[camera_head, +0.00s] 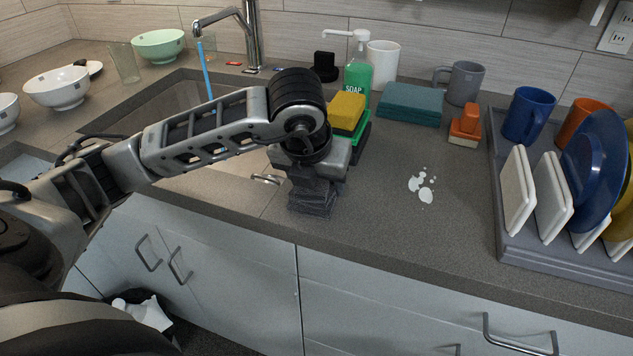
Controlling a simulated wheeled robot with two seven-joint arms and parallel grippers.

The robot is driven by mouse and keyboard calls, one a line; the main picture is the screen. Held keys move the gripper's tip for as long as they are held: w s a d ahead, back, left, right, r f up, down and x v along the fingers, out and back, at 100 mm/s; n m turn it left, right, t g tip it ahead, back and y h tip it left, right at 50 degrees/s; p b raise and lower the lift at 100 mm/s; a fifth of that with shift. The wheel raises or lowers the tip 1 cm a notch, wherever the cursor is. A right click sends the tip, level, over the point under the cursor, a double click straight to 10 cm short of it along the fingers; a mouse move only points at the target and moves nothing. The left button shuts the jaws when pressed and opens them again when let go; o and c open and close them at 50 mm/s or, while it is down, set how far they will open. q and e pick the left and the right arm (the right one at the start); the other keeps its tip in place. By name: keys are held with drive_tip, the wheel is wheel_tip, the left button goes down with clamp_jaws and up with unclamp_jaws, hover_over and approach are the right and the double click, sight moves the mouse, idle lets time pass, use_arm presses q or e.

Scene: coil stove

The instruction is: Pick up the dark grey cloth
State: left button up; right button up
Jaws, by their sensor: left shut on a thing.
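My left arm comes in from the left over the sink. Its gripper (316,178) points down at the counter's front edge, right of the sink, and is shut on the dark grey cloth (312,202). The cloth shows as a dark, layered bundle below the gripper. The gripper hides its upper part, and I cannot tell whether its lower edge touches the counter. My right gripper is not in view.
A green soap bottle (358,78) and a yellow-green sponge (347,112) stand just behind the gripper. Water runs from the faucet (250,35) into the sink. A teal folded cloth (410,103), white spill (424,187) and dish rack (540,255) lie to the right.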

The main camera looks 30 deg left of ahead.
use_arm(q)
drive_tip(key=shift+r, duration=0.1)
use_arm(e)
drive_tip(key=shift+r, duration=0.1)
